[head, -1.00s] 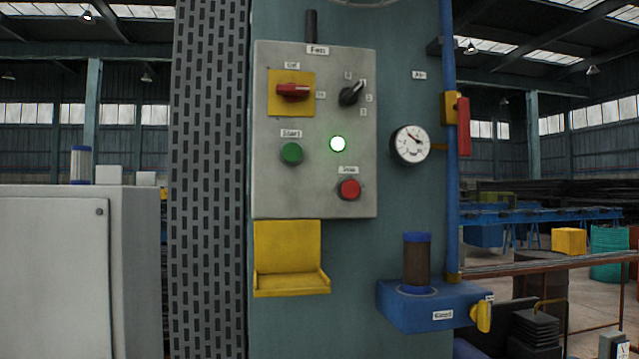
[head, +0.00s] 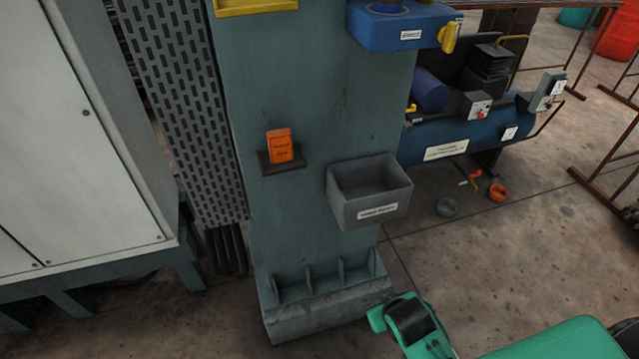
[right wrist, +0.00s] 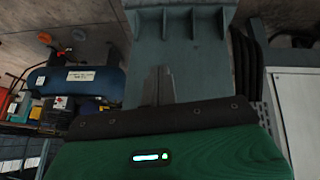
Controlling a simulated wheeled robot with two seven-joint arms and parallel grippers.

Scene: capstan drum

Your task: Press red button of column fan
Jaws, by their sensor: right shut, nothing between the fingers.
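The column (head: 310,110) stands in the middle of the head view, seen from its middle down to its foot. The fan panel with its red button is outside both current views. In the right wrist view the column (right wrist: 185,60) appears upside down behind my right gripper (right wrist: 158,72). Its grey fingers are together and empty, pointing toward the column, and no contact can be made out. Green parts of my right arm show at the bottom right of the head view. My left gripper is not in view.
A grey bin (head: 370,190) and an orange box on a small shelf (head: 279,146) project from the column. A blue valve block (head: 400,28) juts out above. A white cabinet (head: 70,130) stands left, a blue compressor (head: 460,130) right.

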